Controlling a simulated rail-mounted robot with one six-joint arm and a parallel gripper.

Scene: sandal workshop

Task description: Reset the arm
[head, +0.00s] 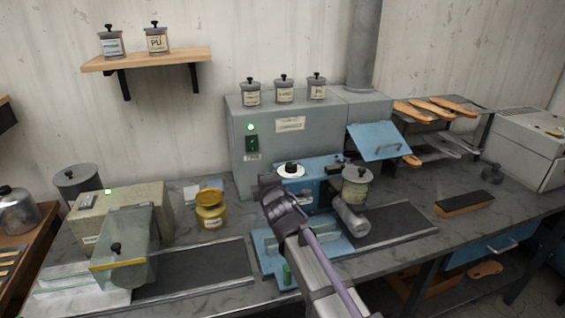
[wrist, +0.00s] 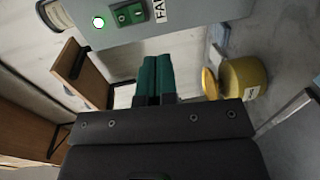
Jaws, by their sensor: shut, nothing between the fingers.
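My arm reaches up from the bottom of the head view, and its end with my gripper (head: 270,185) is above the workbench, in front of the grey machine (head: 240,150). In the wrist view the two green fingers of my gripper (wrist: 155,80) lie side by side, shut with nothing between them. The fingertips are hard to make out in the head view. In the wrist view the grey machine (wrist: 190,12) with its green switch is beyond the fingers.
A yellow pot (head: 211,210) stands left of my gripper, its lid off in the wrist view (wrist: 250,80). A blue fixture (head: 325,240) and a grey jar (head: 355,185) are close right. A wooden shelf (head: 145,60) hangs upper left. Dark mats (head: 195,270) lie on the bench.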

